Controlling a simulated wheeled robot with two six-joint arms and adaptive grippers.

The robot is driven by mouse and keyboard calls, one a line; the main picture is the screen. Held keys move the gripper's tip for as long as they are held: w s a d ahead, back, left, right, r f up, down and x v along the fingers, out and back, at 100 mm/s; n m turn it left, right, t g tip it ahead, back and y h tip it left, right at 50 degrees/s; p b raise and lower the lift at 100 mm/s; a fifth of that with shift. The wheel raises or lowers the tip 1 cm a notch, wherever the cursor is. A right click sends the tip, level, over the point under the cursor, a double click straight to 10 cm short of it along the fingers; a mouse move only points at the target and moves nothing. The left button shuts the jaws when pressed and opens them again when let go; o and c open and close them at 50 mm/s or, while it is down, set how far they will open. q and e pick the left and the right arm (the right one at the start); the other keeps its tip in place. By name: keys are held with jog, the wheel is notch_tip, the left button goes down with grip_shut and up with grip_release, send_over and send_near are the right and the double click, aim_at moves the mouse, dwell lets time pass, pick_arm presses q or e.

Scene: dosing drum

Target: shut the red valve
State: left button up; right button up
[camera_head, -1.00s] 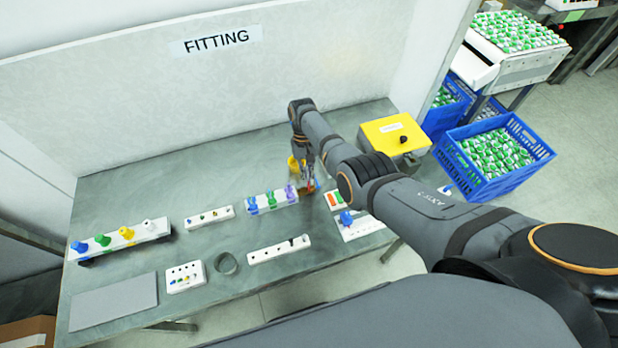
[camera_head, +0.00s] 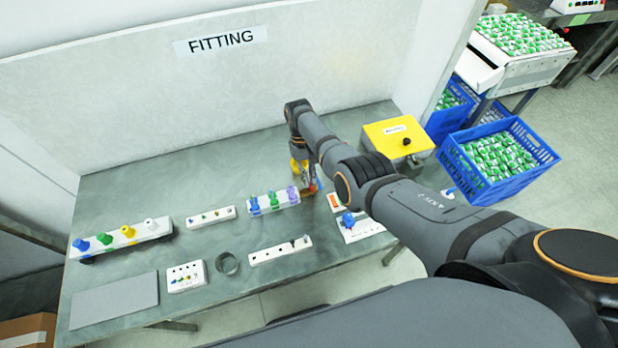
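My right gripper (camera_head: 310,184) points down over the table's back right part, just right of a white block (camera_head: 273,203) with blue, green and purple valve-like pieces. It is small and partly covered by my own arm, so its opening is unclear. A small patch of red and orange (camera_head: 317,187) shows at its fingertips; I cannot tell whether this is the red valve or whether the fingers touch it. A yellow piece (camera_head: 296,166) shows just left of the gripper. No other red valve is clearly visible. My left gripper is not in view.
A rack with blue, green, yellow and white knobs (camera_head: 122,238) stands at the left. White strips (camera_head: 280,251), a dark ring (camera_head: 227,264) and a grey plate (camera_head: 114,300) lie in front. A yellow-topped box (camera_head: 397,133) stands at the right. The wall (camera_head: 150,110) closes the back.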

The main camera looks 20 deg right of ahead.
jog(key=o, duration=0.3)
jog(key=v, duration=1.2)
jog(key=shift+f, duration=0.1)
